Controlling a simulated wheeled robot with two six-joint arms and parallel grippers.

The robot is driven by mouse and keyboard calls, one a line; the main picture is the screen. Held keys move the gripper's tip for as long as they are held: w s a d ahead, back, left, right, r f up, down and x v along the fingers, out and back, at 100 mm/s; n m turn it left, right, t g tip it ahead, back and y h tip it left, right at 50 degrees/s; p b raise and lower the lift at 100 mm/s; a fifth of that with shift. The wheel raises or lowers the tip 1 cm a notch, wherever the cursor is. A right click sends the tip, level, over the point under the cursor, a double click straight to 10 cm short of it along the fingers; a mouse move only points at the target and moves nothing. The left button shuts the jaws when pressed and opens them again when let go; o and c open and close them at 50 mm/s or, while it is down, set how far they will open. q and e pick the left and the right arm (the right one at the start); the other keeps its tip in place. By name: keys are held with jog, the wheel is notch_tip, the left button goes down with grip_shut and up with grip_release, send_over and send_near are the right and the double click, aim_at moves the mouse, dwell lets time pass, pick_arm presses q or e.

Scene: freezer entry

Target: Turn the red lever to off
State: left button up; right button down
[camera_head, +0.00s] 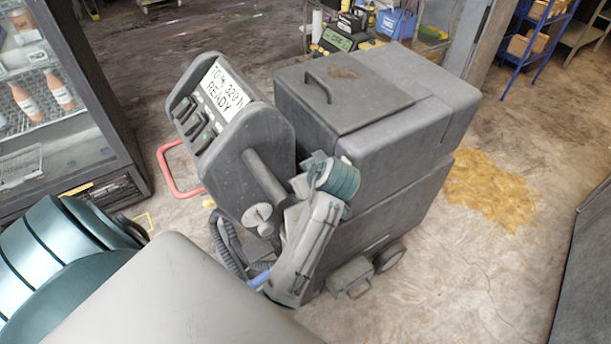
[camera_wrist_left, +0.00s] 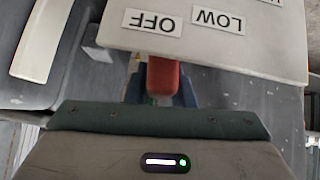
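The red lever (camera_wrist_left: 163,76) shows in the left wrist view, just below the edge of a pale plate (camera_wrist_left: 230,48). The plate carries upside-down labels, OFF (camera_wrist_left: 152,22) and LOW (camera_wrist_left: 218,19), with part of another label at the top edge. The lever lies nearest the OFF label. My left gripper (camera_wrist_left: 163,90) has its blue fingers on both sides of the lever, close against it. The lever's far end is hidden by the plate. In the head view the lever and plate cannot be made out. My right gripper is not in view.
A grey machine (camera_head: 405,90) with a display reading READY (camera_head: 224,90) stands in the middle of the head view. A red bar (camera_head: 165,172) sits left of it, near a glass-fronted cabinet (camera_head: 60,95). A yellow stain (camera_head: 490,190) marks the open floor at right.

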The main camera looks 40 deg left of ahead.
pick_arm(q)
grip_shut()
jog(key=shift+w+d+r+p, duration=0.15)
jog(key=shift+w+r+p, duration=0.05)
jog(key=shift+w+p, duration=0.15)
jog(key=shift+w, duration=0.2)
jog(key=shift+f, duration=0.1)
jog(key=o, duration=0.7)
grip_release()
jog(key=shift+w, duration=0.15)
jog(key=shift+o, duration=0.2)
jog(key=shift+w+f, duration=0.1)
jog(key=shift+f, duration=0.05)
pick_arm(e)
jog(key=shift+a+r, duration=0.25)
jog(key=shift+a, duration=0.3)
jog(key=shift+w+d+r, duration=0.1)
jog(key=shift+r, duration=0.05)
